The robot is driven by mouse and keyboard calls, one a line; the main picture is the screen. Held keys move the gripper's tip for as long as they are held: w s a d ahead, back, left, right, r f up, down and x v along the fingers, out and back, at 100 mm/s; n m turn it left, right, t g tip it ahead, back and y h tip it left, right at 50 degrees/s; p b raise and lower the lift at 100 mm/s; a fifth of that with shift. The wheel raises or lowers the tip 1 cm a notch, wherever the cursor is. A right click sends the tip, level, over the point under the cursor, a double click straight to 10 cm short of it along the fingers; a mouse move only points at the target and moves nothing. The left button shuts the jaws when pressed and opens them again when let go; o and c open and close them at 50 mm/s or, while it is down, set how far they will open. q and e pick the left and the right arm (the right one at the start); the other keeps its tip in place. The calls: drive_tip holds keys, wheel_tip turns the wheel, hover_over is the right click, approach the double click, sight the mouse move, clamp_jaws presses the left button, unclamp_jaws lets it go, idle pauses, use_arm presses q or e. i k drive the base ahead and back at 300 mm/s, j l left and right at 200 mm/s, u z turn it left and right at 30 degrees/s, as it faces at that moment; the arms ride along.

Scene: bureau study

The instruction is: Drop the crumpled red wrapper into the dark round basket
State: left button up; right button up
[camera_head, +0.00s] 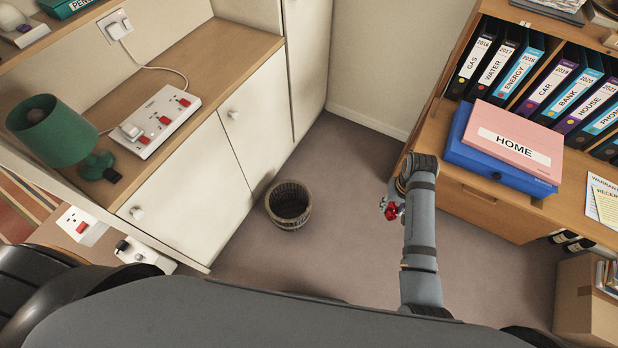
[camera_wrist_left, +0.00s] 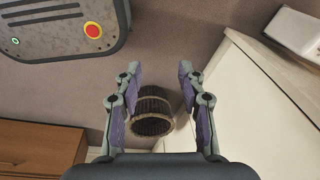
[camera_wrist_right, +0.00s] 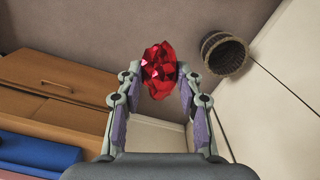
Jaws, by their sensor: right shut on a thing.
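The crumpled red wrapper (camera_wrist_right: 159,71) is shiny and faceted. My right gripper (camera_wrist_right: 157,76) is shut on it, with the wrapper between the fingertips. In the head view the wrapper (camera_head: 391,211) shows beside my right gripper (camera_head: 386,205), above the floor and right of the basket. The dark round basket (camera_head: 289,206) is woven and stands upright on the floor by the white cabinet. It also shows in the right wrist view (camera_wrist_right: 225,54), apart from the gripper. In the left wrist view my left gripper (camera_wrist_left: 156,72) is open and empty, with the basket (camera_wrist_left: 152,112) seen beyond its fingers.
White cabinets (camera_head: 195,180) with a wooden top stand left of the basket. A wooden desk (camera_head: 478,200) with binders and a pink HOME folder (camera_head: 513,143) is at right. A cardboard box (camera_head: 588,305) sits at lower right. Carpet (camera_head: 345,235) between basket and right arm is clear.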

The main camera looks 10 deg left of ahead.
sight(290, 214)
drive_tip(key=i+l+u, duration=0.7)
drive_tip(key=i+u, duration=0.1)
drive_tip(key=u, duration=0.85)
